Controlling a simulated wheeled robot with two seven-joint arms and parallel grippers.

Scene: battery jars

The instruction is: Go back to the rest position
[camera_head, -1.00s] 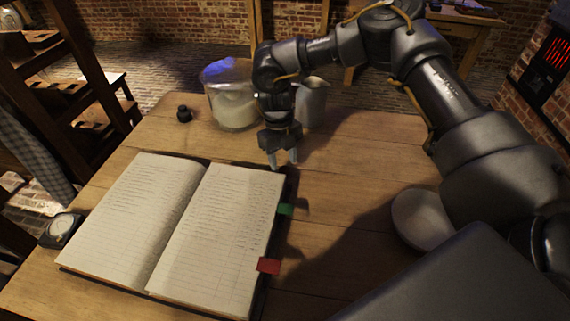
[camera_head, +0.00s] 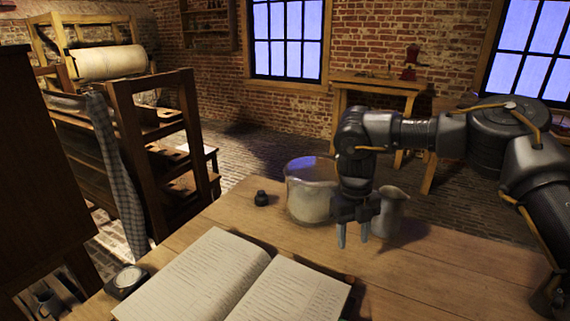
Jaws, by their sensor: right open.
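My right gripper (camera_head: 354,236) hangs pointing down above the wooden table, in front of a grey metal pitcher (camera_head: 393,214). Its two pale fingertips are apart with nothing between them. A glass jar (camera_head: 309,199) with pale contents stands just left of the gripper. An open book (camera_head: 215,275) with written pages lies at the front of the table, below and left of the gripper. My left gripper does not show.
A small black object (camera_head: 261,198) stands left of the jar. A round dial instrument (camera_head: 126,281) sits at the table's left edge. The wooden table (camera_head: 440,271) is clear right of the book. A wooden rack (camera_head: 165,130) stands at the left.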

